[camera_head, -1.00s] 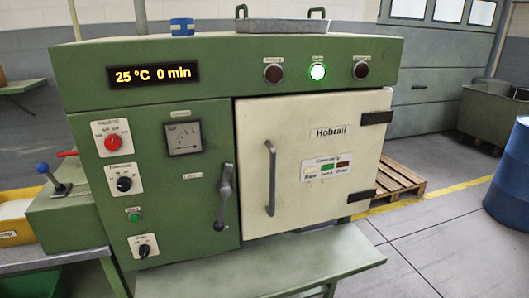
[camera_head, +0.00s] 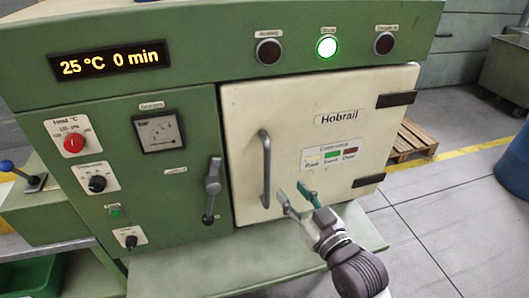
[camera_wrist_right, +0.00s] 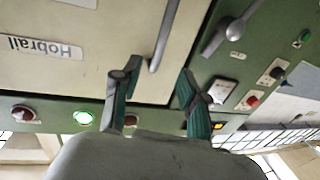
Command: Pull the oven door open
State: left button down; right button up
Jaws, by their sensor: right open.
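The oven door (camera_head: 300,110) is a cream panel in a green oven front and looks shut, with black hinges on its right. Its grey vertical bar handle (camera_head: 265,165) is near the door's left edge. My right gripper (camera_head: 291,191) is open and empty in front of the door, just right of the handle's lower end. In the right wrist view, upside down, the handle (camera_wrist_right: 168,32) appears between the lines of my two fingers (camera_wrist_right: 159,68); I cannot tell whether they touch it. My left gripper is not in view.
A dark lever (camera_head: 212,188) stands upright on the green panel left of the door. A green ledge (camera_head: 225,268) juts out below the door. A wooden pallet (camera_head: 408,140) and a blue barrel (camera_head: 514,170) stand to the right, with open floor between.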

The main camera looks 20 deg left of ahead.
aim_at(269, 163)
jog(key=p+x, duration=0.2)
jog(key=x, duration=0.9)
jog(key=shift+a, duration=0.15)
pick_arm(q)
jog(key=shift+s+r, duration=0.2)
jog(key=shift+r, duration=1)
pick_arm(e)
jog(key=shift+x, duration=0.75)
jog(key=shift+f, duration=0.1)
grip_shut()
